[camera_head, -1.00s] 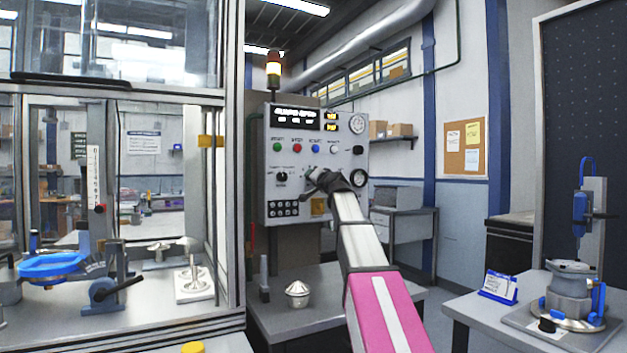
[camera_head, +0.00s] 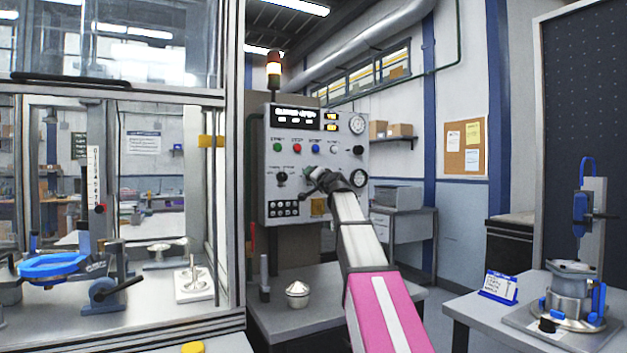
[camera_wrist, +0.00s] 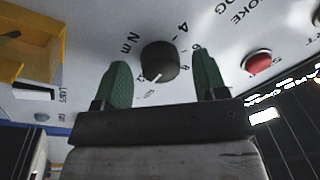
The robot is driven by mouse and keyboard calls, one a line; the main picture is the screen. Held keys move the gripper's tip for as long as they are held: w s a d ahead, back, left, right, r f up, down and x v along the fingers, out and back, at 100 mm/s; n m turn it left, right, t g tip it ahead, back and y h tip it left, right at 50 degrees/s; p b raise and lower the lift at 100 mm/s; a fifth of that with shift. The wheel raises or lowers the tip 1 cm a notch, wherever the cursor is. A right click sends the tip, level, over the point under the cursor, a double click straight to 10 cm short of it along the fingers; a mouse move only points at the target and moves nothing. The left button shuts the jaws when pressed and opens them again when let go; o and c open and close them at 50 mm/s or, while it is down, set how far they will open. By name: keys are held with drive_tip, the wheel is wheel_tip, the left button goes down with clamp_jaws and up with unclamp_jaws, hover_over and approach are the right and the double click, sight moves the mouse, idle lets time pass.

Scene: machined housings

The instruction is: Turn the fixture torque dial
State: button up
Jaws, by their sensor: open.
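The torque dial (camera_wrist: 160,61) is a round black knob with a white pointer line, set on a pale panel with "Nm" and a number scale around it. In the wrist view its pointer aims down and slightly left. My gripper (camera_head: 312,174) is open at the control panel (camera_head: 345,130). Its two green fingers stand on either side of the dial in the wrist view, with a visible gap on each side. In the head view my gripper and wrist hide the dial.
A second black knob (camera_head: 281,178) sits left of my gripper on the panel. A red button (camera_wrist: 258,63) lies beyond the right finger in the wrist view. A yellow box (camera_wrist: 28,45) sticks out at the left there. A bench (camera_head: 330,300) stands below the panel.

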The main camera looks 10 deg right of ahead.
drive_tip(key=shift+s, duration=0.1)
drive_tip(key=v, duration=1)
drive_tip(key=shift+s, duration=0.3)
drive_tip(key=shift+s+d, duration=0.1)
drive_tip(key=shift+d, duration=0.05)
